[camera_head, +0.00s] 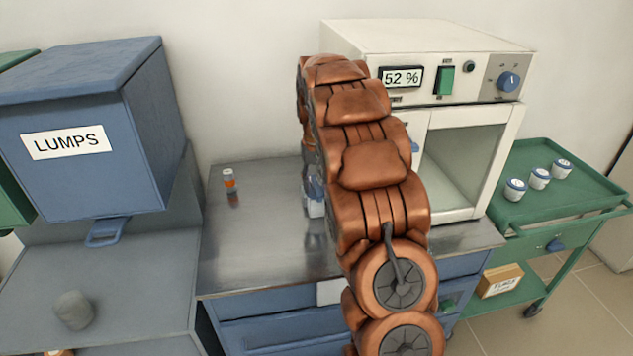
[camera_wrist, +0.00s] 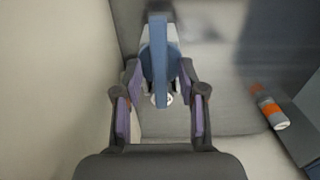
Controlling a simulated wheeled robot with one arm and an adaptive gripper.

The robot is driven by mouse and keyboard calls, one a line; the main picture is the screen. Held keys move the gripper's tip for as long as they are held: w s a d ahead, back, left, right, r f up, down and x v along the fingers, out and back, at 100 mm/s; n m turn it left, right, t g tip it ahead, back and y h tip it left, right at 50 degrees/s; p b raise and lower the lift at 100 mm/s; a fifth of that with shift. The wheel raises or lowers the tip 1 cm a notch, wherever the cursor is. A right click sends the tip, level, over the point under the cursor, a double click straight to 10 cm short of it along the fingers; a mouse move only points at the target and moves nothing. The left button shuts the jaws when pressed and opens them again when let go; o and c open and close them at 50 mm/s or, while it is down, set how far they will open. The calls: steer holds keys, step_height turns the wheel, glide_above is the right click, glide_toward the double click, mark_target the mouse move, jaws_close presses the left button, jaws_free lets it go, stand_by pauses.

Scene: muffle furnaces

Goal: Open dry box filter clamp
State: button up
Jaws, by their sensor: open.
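The white dry box (camera_head: 430,45) stands on the metal bench at the back right, with a display reading 52 % and an open-fronted chamber. In the wrist view a blue lever-like part, which looks like the filter clamp (camera_wrist: 158,55), stands in front of a pale body. My gripper (camera_wrist: 160,80) is open, with its two purple-padded fingers on either side of the clamp's lower part. I cannot tell whether the pads touch it. In the head view my arm hides the gripper and the left side of the dry box.
A blue LUMPS bin (camera_head: 75,145) is at left. A green cart (camera_head: 585,190) with 3 lidded jars stands at right.

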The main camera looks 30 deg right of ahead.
steer(key=shift+c, duration=0.4)
jaws_close()
steer(key=m+b, duration=0.1)
steer(key=m, duration=0.3)
steer(key=shift+m, duration=0.3)
steer(key=m+b, duration=0.1)
steer(key=m, duration=0.3)
steer(key=shift+m, duration=0.3)
steer(key=m+b, duration=0.1)
steer(key=m, duration=0.3)
steer(key=shift+m, duration=2.4)
